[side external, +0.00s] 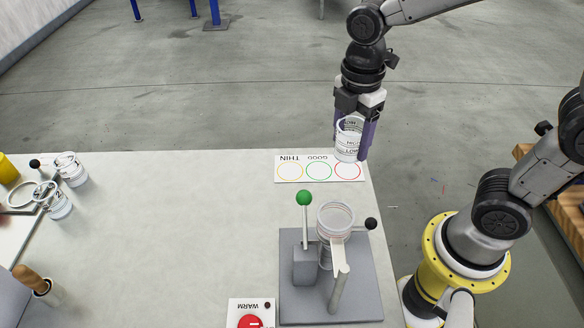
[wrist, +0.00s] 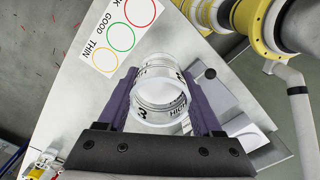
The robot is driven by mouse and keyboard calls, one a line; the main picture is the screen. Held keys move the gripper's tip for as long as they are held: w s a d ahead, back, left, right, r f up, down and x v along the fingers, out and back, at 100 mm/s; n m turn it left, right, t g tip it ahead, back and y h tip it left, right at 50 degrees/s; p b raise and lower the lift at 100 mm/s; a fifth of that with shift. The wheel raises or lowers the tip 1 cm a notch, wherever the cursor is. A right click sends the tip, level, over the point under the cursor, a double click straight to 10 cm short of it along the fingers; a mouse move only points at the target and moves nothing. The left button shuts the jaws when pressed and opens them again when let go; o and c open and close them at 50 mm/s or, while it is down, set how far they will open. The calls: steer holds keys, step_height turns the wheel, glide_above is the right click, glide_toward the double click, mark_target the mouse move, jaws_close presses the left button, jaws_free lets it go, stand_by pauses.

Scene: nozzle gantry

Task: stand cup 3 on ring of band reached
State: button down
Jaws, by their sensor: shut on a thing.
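Cup 3 (side external: 349,147) is a clear cup with black markings. In the wrist view the cup (wrist: 160,95) shows a "3" and the word HIGH. My gripper (side external: 353,148) is shut on it, with purple fingers on both sides. The white card (side external: 280,177) carries yellow, green and red rings, with THIN and GOOD readable; the red ring's word is mostly hidden. In the side view the cup overlaps the red ring (side external: 348,171) end of the card and appears held above the table. I cannot tell the liquid level in the cup.
A grey stand (side external: 365,290) holds a clear vessel (side external: 335,217), with a green-knobbed lever (side external: 304,198) and a black knob (side external: 371,223). Two clear cups (side external: 70,168) are at far left. A WARM panel (side external: 240,306) with a red button is in front. The middle table is clear.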

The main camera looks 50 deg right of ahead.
steer(key=w+a+f, duration=0.1)
steer(key=w+f, duration=0.3)
steer(key=w, duration=0.4)
glide_above(291, 171)
steer(key=f, duration=0.3)
steer(key=s+f, duration=0.1)
steer(key=f, duration=0.1)
steer(key=shift+w+f, duration=0.55)
steer(key=shift+f, duration=1.55)
steer(key=shift+f, duration=0.1)
steer(key=shift+c, duration=0.2)
jaws_free()
